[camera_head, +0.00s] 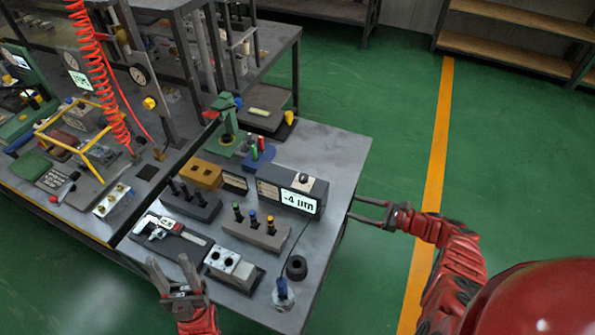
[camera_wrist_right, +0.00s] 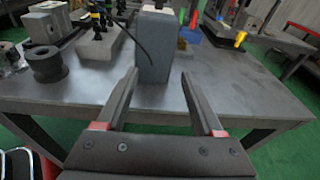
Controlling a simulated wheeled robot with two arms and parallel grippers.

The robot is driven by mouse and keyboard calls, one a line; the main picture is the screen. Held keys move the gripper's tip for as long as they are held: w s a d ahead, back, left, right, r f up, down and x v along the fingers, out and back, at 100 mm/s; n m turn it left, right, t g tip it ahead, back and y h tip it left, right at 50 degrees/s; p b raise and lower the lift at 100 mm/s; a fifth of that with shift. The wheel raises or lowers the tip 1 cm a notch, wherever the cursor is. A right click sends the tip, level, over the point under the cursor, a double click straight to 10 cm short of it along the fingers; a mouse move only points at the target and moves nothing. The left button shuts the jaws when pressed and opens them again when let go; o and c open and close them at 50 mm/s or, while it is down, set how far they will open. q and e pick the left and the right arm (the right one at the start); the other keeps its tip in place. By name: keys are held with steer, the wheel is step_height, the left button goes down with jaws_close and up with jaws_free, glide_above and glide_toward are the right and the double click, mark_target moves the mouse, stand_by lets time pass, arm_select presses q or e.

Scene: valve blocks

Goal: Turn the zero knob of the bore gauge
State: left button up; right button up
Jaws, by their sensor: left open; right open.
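The bore gauge's display box (camera_head: 291,190) is a dark box with a lit screen reading -4 µm, standing at the right part of the grey table. Its zero knob (camera_head: 303,178) is a small dark knob on a light plate on top. In the right wrist view, the box (camera_wrist_right: 154,48) stands ahead between my fingers, with a cable at its left; its top is cut off by the frame edge. My right gripper (camera_head: 350,206) is open and empty at the table's right edge, apart from the box. My left gripper (camera_head: 171,264) is open and empty by the front-left table edge.
A caliper (camera_head: 172,230), a block with two bores (camera_head: 229,265), a black ring (camera_head: 296,267) and a blue-handled probe (camera_head: 282,289) lie near the front. Plug holders (camera_head: 256,231) stand left of the box. A green stand (camera_head: 229,127) is behind. The table's right strip is clear.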

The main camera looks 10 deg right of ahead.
step_height(320, 180, up, 6)
steer(key=y, duration=0.2)
glide_toward(303, 179)
steer(key=x, duration=0.6)
steer(key=w+f+x, duration=0.1)
steer(key=x, duration=0.1)
steer(key=shift+w, duration=0.15)
jaws_close()
